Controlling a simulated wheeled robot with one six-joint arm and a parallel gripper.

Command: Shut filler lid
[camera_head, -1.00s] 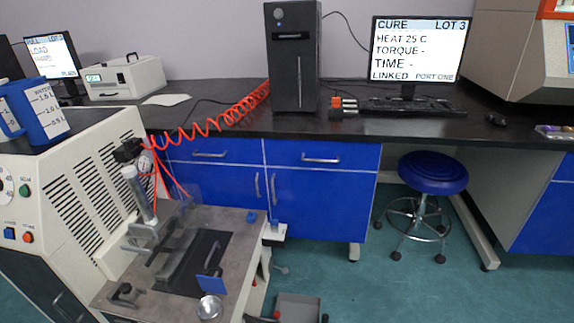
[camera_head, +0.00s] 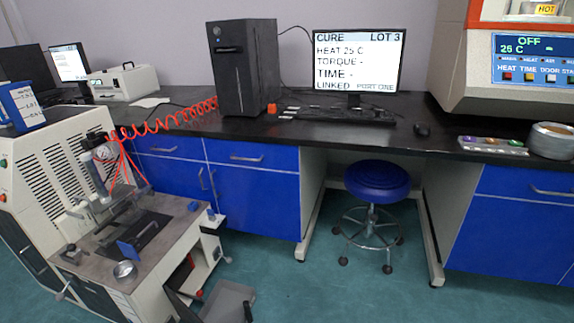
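I cannot make out a filler lid for certain in this view. At the left stands a cream machine (camera_head: 62,165) with side vents and a low worktable (camera_head: 175,232) in front of it. On that table are a dark plate (camera_head: 150,222), a small blue upright flap (camera_head: 129,249) and a round metal cup (camera_head: 124,271). A blue jug (camera_head: 22,106) with a white scale label stands on top of the machine, cut by the left edge. My gripper is not in view.
A black bench (camera_head: 330,132) holds a computer tower (camera_head: 243,66), a monitor (camera_head: 357,62) and a cream instrument (camera_head: 520,60) reading OFF. A blue stool (camera_head: 377,182) and a grey open bin (camera_head: 226,300) stand on the green floor (camera_head: 330,295), which is clear at front right.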

